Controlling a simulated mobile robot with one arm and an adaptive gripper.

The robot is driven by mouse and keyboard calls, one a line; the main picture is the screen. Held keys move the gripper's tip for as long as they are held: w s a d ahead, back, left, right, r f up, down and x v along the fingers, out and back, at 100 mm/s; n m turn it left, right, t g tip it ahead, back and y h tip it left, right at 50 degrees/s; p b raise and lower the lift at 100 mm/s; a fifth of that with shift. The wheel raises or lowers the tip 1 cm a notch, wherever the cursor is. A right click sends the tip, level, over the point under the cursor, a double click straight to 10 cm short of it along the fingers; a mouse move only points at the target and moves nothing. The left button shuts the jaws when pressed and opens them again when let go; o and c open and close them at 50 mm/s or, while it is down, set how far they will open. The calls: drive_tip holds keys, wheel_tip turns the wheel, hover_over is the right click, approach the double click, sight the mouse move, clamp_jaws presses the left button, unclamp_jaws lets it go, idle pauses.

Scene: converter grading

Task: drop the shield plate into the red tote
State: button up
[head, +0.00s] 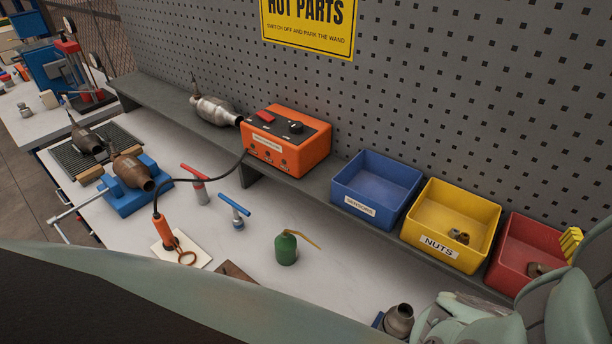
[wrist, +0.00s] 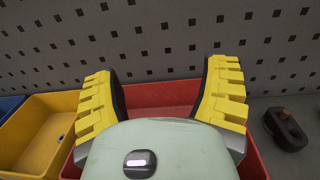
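The red tote (head: 527,240) stands at the right end of the shelf, beside the yellow bin. A small brown metal piece (head: 537,270) shows inside it; I cannot tell whether it is the shield plate. In the wrist view the red tote (wrist: 160,93) lies beneath and between my fingers. My gripper (wrist: 165,100) is open over it, its yellow fingers wide apart, with nothing visible between them. In the head view one yellow finger (head: 570,243) shows over the tote's right side. A flat brown piece (head: 236,271) on the bench is partly hidden by my arm.
The yellow nuts bin (head: 452,207) and blue bin (head: 377,182) stand left of the tote. A dark oval part (wrist: 287,128) lies right of it. An orange control box (head: 287,141), green oil can (head: 287,249) and clamped converter (head: 130,171) are further left.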

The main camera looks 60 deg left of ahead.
drive_tip(key=shift+o, duration=0.3)
drive_tip(key=v, duration=1.2)
